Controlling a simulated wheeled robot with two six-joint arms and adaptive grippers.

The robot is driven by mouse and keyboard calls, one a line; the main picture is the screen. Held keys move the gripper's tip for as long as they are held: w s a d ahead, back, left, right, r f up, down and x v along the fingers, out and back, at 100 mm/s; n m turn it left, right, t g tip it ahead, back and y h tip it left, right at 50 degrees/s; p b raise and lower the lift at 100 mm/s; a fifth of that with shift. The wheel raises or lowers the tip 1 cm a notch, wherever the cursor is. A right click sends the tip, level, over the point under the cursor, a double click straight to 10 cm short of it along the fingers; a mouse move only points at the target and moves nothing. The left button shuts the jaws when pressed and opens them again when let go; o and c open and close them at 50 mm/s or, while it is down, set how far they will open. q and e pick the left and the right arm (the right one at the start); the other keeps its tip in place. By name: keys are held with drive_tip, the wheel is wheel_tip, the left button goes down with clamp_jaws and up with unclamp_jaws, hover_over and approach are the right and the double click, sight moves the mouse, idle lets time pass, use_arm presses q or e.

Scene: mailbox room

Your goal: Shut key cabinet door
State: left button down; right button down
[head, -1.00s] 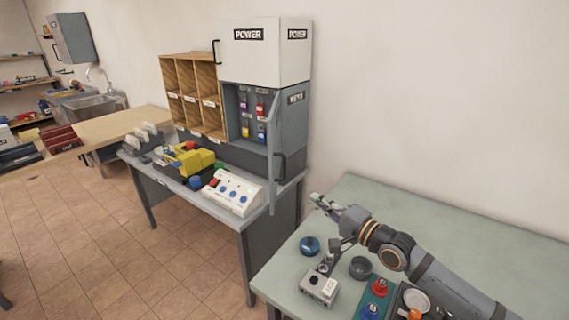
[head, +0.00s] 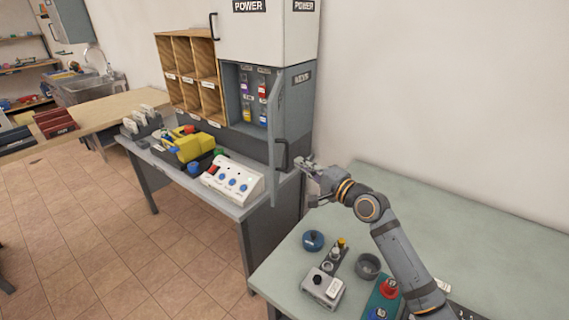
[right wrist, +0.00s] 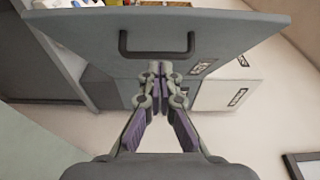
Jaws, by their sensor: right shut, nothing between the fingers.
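The grey key cabinet (head: 232,95) sits under the white POWER box, with keys on coloured tags (head: 262,88) visible inside. Its grey door (head: 292,105) stands open, swung out toward the viewer on the right side. The door has a dark handle (head: 282,156) low on its face. My right gripper (head: 304,163) is shut and empty, just right of the door near the handle. My left gripper is not in view.
A green-grey table (head: 440,215) in front carries a blue round item (head: 313,240), a dark bowl (head: 367,265) and a switch box (head: 322,287). A white button panel (head: 233,181) and a yellow device (head: 190,148) sit on the desk below the cabinet.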

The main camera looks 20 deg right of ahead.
sight(275, 155)
drive_tip(key=w+a+p, duration=0.1)
drive_tip(key=w+a, duration=0.2)
drive_tip(key=shift+a+r, duration=0.15)
drive_tip(key=shift+a, duration=0.05)
drive_tip(key=shift+w+a, duration=0.1)
drive_tip(key=shift+a, duration=0.55)
use_arm(q)
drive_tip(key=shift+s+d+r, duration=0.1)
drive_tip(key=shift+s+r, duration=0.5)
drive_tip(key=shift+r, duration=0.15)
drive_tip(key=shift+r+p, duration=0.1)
drive_tip(key=shift+p, duration=0.2)
